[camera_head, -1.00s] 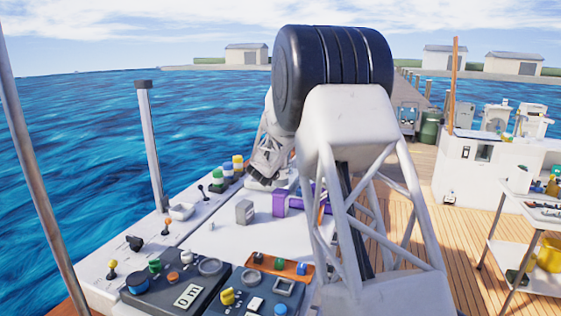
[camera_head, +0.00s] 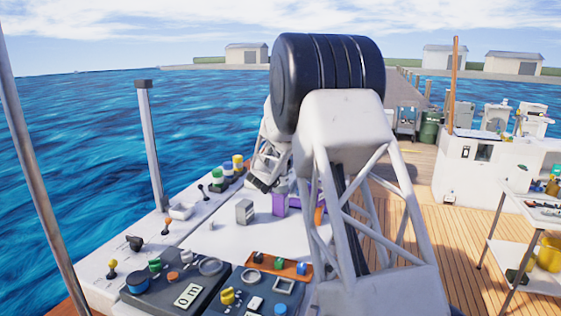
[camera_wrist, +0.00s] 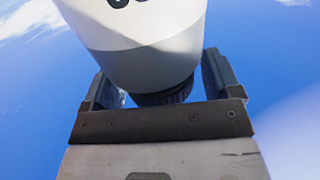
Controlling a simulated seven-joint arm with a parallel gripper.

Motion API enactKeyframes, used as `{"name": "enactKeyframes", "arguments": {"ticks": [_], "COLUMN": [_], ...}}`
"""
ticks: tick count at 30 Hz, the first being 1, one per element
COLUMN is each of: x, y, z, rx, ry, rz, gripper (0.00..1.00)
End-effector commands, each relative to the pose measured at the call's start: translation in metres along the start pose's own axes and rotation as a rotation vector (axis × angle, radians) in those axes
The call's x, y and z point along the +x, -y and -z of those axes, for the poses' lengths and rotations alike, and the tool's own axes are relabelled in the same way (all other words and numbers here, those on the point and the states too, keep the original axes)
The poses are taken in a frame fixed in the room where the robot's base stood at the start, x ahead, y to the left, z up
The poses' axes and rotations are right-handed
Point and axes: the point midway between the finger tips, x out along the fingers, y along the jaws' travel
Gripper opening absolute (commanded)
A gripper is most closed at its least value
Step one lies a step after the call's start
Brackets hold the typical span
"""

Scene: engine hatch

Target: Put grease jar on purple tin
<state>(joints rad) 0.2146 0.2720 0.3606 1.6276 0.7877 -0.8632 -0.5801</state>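In the wrist view a white jar with a grey lower band and a dark ribbed lid, seemingly the grease jar (camera_wrist: 140,65), fills the space between the fingers of my gripper (camera_wrist: 165,85). The lid end lies towards the palm, and the fingers flank it closely. The jar is not distinct in the head view, where the end of my arm is partly hidden behind its own links. A purple block, likely the purple tin (camera_head: 280,204), stands on the white hatch top. More purple shows beside it, partly hidden by my lattice link.
A grey box (camera_head: 244,211) stands just left of the purple block. Control panels (camera_head: 190,290) with knobs and an orange tray (camera_head: 275,264) lie in front. Levers and coloured knobs (camera_head: 226,171) line the left edge. Some bare white hatch surface (camera_head: 215,237) is free.

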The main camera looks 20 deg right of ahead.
Motion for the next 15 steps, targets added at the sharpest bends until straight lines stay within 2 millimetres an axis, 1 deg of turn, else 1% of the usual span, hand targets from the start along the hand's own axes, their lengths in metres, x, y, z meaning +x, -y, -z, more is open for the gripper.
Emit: {"name": "enactKeyframes", "arguments": {"ticks": [10,15], "x": [0.0000,-0.0089], "y": [-0.0001,0.0005], "z": [0.0034,0.0033], "rx": [0.001,0.001], "ry": [-0.001,0.000], "rz": [0.000,0.001], "gripper": [0.84,0.84]}}
